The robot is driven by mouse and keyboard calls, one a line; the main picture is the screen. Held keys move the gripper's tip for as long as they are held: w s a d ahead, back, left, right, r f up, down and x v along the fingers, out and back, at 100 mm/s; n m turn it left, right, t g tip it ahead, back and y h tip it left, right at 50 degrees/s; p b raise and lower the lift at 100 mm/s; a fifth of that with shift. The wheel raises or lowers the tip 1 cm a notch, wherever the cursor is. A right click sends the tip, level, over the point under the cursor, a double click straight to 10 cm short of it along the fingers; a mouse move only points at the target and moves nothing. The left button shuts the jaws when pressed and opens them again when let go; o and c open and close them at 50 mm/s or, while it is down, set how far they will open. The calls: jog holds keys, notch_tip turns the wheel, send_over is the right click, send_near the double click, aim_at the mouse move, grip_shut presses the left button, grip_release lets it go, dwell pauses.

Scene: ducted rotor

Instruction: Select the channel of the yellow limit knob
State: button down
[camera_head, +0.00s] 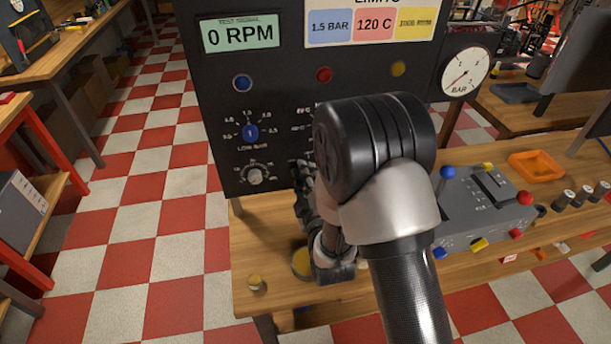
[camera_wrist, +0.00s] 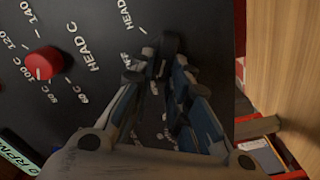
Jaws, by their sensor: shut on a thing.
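The dark control panel (camera_head: 222,110) stands upright on the bench, with a blue knob (camera_head: 250,132) and a small silver knob (camera_head: 255,177) below it. The limit card (camera_head: 415,23) has blue, red and yellow fields. My gripper (camera_head: 303,172) is at the panel front, right of the silver knob, mostly behind my arm. In the wrist view my gripper (camera_wrist: 167,48) is shut on what looks like a small dark knob, mostly covered by the fingertips. The red knob (camera_wrist: 43,65), with a HEAD C scale, is left of the fingers. The yellow limit knob does not show; my arm hides that panel part.
A round gauge (camera_head: 465,72) is right of the panel. A grey control box (camera_head: 485,215) with coloured knobs and an orange tray (camera_head: 537,167) are on the bench at right. Checkered floor is clear at left.

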jog(key=shift+r, duration=0.1)
jog(key=c, duration=1.5)
grip_release()
jog(key=v, duration=0.7)
jog(key=shift+s, duration=0.2)
